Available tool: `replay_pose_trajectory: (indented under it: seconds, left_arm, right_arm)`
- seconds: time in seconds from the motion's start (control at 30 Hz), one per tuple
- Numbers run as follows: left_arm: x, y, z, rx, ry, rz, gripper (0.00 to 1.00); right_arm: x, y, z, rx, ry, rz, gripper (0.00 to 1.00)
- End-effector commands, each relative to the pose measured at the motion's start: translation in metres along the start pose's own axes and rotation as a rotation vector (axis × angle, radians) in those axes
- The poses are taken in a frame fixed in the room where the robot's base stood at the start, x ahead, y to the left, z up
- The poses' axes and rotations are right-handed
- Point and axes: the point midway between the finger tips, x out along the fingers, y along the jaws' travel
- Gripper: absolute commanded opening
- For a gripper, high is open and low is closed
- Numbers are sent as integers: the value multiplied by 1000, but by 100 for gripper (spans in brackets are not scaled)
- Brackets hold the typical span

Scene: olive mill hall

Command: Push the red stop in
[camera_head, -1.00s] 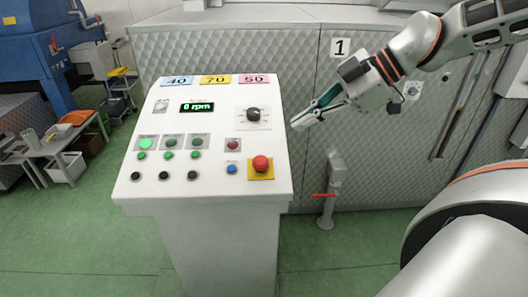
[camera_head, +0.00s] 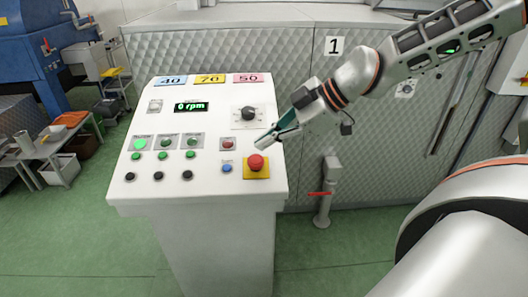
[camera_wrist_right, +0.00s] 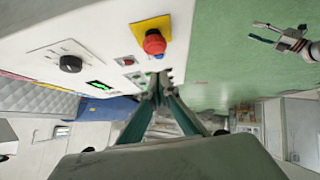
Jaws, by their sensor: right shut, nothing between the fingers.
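The red stop (camera_head: 256,163) is a mushroom button on a yellow square plate at the lower right of the white control panel (camera_head: 215,190). It also shows in the right wrist view (camera_wrist_right: 154,42), just above the fingertips. My right gripper (camera_head: 262,142) is shut and empty. In the head view its tips appear over the panel's right part, just above the red stop and apart from it. The wrist view shows its fingertips (camera_wrist_right: 160,84) together. In that view another gripper (camera_wrist_right: 268,32), apparently my left one, is at the upper right over the green floor, with its fingers apart.
The panel has a black knob (camera_head: 248,113), a green display (camera_head: 191,106), a blue button (camera_head: 227,168), a small red button (camera_head: 228,143) and several green and black buttons. A grey post with a red handle (camera_head: 320,193) stands right of the panel. Green floor lies around it.

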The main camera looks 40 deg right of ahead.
Motion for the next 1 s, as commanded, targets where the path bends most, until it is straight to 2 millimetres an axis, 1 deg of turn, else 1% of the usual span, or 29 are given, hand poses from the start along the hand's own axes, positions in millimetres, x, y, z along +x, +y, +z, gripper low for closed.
replay_pose_trajectory:
  seconds: [0.03,0.1,0.3,0.47,0.83,1.0]
  left_arm:
    - [0,0,0,0,0,0,45]
    - [0,0,-1,0,0,0,45]
    - [-1,-1,-2,2,1,-1,45]
    - [-1,-1,-3,2,1,-1,45]
    - [-1,-1,-3,2,3,-1,45]
    - [6,0,6,1,5,-1,45]
  right_arm:
    - [7,-1,1,2,0,-3,0]
    - [14,-1,9,6,1,-3,0]
    - [28,0,24,3,1,-1,0]
    - [32,0,28,0,1,1,0]
    - [33,0,29,0,0,1,0]
    - [41,-1,37,1,0,1,0]
